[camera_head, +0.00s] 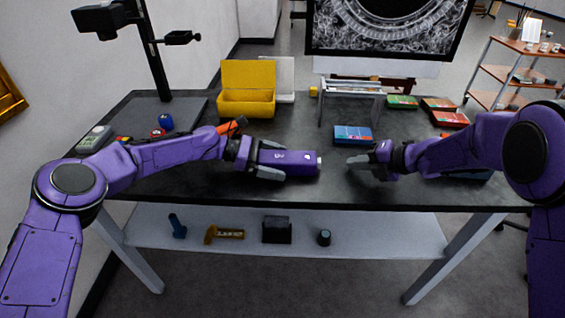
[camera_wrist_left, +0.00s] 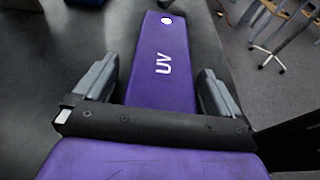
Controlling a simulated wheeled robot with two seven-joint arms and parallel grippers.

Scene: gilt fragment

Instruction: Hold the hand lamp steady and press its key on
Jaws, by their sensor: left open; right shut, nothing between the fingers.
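The hand lamp is a purple bar (camera_head: 297,164) lying on the dark table near its front edge, with "UV" in white on top. In the left wrist view, the lamp (camera_wrist_left: 160,92) stretches away from me, with a white round spot, seemingly its key (camera_wrist_left: 166,20), near the far end. My left gripper (camera_head: 270,160) is open, its fingers on either side of the lamp's near end. In the left wrist view, the left gripper (camera_wrist_left: 157,88) shows a gap at the left finger; contact at the right is unclear. My right gripper (camera_head: 352,160) is shut and empty, just right of the lamp, apart from it.
A blue box (camera_head: 353,134) lies behind my right gripper, with a metal rack (camera_head: 350,88) behind it. A yellow open case (camera_head: 247,92) stands at the back. A camera stand (camera_head: 152,50) rises at the left. Red and green boxes (camera_head: 440,112) lie back right.

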